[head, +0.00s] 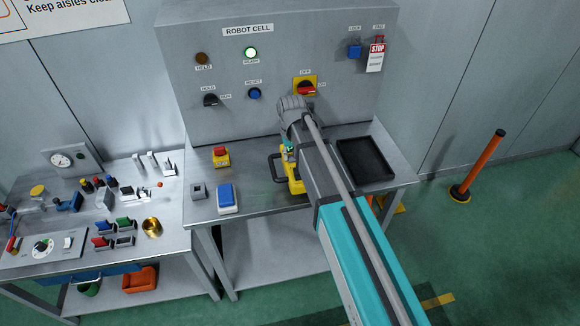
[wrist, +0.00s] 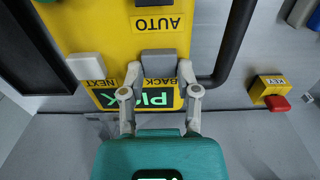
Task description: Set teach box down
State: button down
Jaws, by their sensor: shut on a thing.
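The teach box (head: 291,180) is yellow with a black side handle, over the middle of the steel bench in the head view. In the wrist view the teach box (wrist: 100,35) fills the upper middle, with AUTO, NEXT and BACK labels and a lit green screen. My gripper (wrist: 160,66) is shut on the teach box at a grey block on its face. In the head view my arm hides most of the gripper and the box's right side. I cannot tell whether the box touches the bench.
The bench (head: 250,215) has bare steel at its front. A black tray (head: 366,159) lies empty to the right. A yellow-red button box (head: 221,157), a grey block (head: 198,191) and a blue-topped box (head: 228,198) stand left. The ROBOT CELL panel (head: 225,100) rises behind. An orange post (head: 478,165) stands right.

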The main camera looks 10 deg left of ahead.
aim_at(291, 154)
jog(key=shift+w+a+f+b, duration=0.2)
jog(key=shift+w+f+b, duration=0.3)
jog(key=shift+f, duration=0.15)
jog(key=shift+w+a+f+b, duration=0.15)
jog(key=shift+w+f+b, duration=0.25)
jog(key=shift+w+f, duration=0.15)
jog(key=shift+f, duration=0.1)
jog(key=shift+w+a+f+b, duration=0.15)
jog(key=shift+w+f+b, duration=0.3)
jog(key=shift+f+b, duration=0.3)
jog(key=shift+s+f+b, duration=0.1)
jog(key=shift+f+b, duration=1.15)
jog(key=shift+b, duration=0.05)
jog(key=shift+c, duration=1.7)
grip_release()
jog(key=shift+r, duration=0.15)
notch_tip(291, 154, up, 12)
jog(key=p, duration=1.2)
